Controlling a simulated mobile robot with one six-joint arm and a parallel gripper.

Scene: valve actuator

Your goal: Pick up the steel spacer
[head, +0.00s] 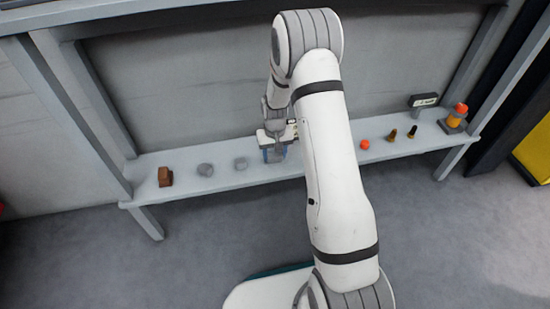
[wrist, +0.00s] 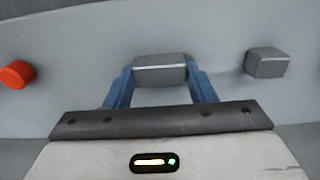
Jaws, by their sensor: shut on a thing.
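A grey metal-looking block (wrist: 160,72), which I take to be the steel spacer, sits between the two blue fingers of my gripper in the wrist view. My gripper (head: 274,155) is shut on it, with one finger against each side. In the head view the gripper is low at the shelf, left of my forearm, and mostly hides the block. I cannot tell whether the block touches the shelf or is lifted.
On the narrow shelf (head: 222,181), left of my gripper, stand two grey pieces (head: 240,163) (head: 205,170) and a brown block (head: 165,177). To the right are an orange piece (head: 364,144), two small dark-and-brass pieces (head: 392,135) (head: 412,132) and an orange-topped device (head: 456,116).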

